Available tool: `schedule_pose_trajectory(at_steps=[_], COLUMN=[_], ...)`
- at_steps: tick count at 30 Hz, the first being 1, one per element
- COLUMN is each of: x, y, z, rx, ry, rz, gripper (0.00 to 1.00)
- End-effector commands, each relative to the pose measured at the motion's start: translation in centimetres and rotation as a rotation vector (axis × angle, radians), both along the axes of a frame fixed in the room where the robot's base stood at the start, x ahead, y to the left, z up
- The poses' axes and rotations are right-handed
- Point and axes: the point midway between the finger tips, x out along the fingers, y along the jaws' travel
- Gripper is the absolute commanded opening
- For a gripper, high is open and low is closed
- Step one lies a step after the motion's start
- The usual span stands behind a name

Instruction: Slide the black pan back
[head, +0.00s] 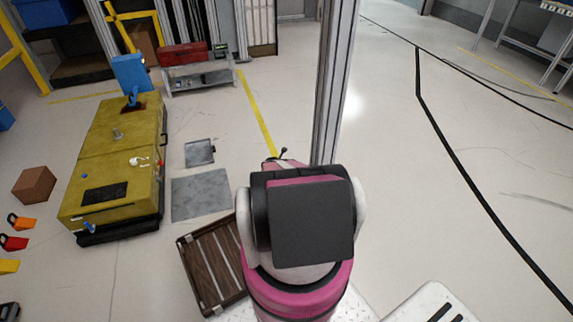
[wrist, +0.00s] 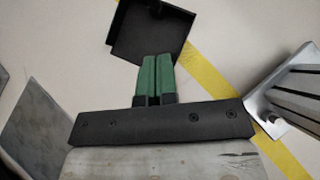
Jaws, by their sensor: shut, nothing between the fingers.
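The black pan (wrist: 135,38) is a shallow square tray with a raised rim, cut off by the top edge of the wrist view. In the head view my arm hides the fingers.
A metal post (head: 335,85) rises at right, beside yellow floor tape (head: 258,115). A slatted wooden crate (head: 213,262) lies nearer. Floor on the right is clear.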

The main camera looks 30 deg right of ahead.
Motion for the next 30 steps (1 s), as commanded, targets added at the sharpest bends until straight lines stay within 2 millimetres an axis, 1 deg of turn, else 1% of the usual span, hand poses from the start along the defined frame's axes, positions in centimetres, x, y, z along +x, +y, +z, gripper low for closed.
schedule_pose_trajectory(at_steps=[1,3,8,14,26,30], x=[-1.0,-1.2,-1.0,0.6,4.4,5.8], y=[0.5,0.8,0.8,-0.6,-4.1,-5.5], z=[0.9,1.3,1.2,-0.9,-6.1,-5.8], rx=[-0.007,-0.015,-0.024,-0.023,-0.021,-0.022], ry=[-0.003,-0.006,-0.009,-0.010,-0.011,-0.011], rz=[0.058,0.117,0.167,0.164,0.163,0.161], gripper=[0.00,0.00,0.00,0.00,0.00,0.00])
